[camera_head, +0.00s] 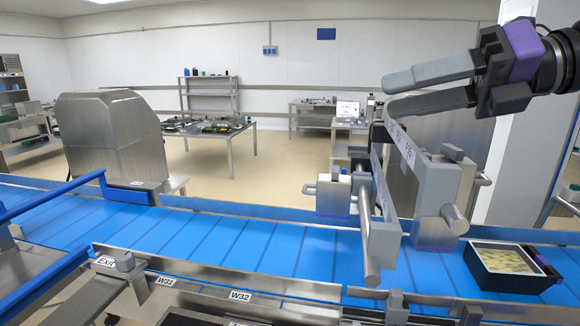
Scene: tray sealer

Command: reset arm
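My gripper (388,96) is at the upper right, in the air above the conveyor, with its two grey fingers pointing left. The fingers are apart with a gap between the tips, and nothing shows between them. The wrist behind them is black and purple. The lower finger appears close to the top of a grey metal frame (440,190) in the picture; I cannot tell whether they touch.
A blue conveyor belt (215,240) runs across the front. A black tray (490,284) with beige contents sits on it at the right. A steel hood (110,140) stands at the left. Blue rails (50,210) edge the left side. Tables stand behind, with open floor between.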

